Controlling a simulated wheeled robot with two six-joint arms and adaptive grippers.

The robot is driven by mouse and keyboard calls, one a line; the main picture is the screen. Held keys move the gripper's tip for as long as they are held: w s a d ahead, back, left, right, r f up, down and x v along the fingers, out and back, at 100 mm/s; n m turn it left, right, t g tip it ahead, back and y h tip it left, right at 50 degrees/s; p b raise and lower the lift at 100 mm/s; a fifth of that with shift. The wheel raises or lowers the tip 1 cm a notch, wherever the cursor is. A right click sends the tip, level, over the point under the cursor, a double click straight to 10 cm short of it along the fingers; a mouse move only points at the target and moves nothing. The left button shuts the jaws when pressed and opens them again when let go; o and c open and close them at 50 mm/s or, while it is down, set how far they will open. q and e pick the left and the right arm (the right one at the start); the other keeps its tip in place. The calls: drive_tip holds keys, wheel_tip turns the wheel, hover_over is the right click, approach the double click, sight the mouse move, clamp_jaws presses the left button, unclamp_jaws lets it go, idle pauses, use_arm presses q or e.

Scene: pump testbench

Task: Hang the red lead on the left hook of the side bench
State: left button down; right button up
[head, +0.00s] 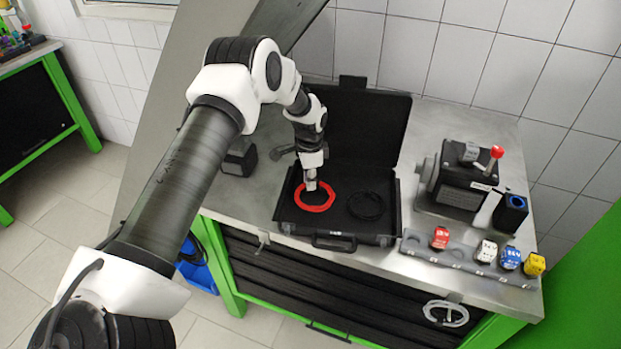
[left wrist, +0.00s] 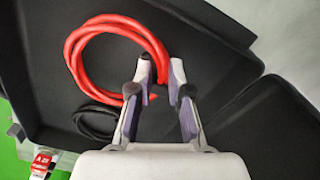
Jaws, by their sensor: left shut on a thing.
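The red lead (head: 317,209) is a coiled ring at the left side of the open black case (head: 390,238). It also shows in the left wrist view (left wrist: 103,24), where its right side passes between the fingertips. My left gripper (head: 311,186) reaches down into the case and is shut on the red lead; its fingers also show in the left wrist view (left wrist: 161,92). Whether the lead is clear of the case floor cannot be told. A small hook (head: 263,241) shows at the left of the bench's front edge. My right gripper is not in view.
A black coiled lead (head: 366,206) lies in the case. A white lead (head: 446,314) hangs at the bench's front right. A pump unit (head: 459,186) and a grey rack (head: 420,246) with coloured blocks stand to the right. The case lid (head: 358,125) stands open behind.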

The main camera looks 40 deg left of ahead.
use_arm(q)
drive_tip(key=shift+f, duration=0.5)
drive_tip(key=shift+w+f, duration=0.15)
drive_tip(key=shift+f, duration=0.05)
drive_tip(key=c, duration=1.1)
unclamp_jaws()
drive_tip(key=shift+r, duration=0.1)
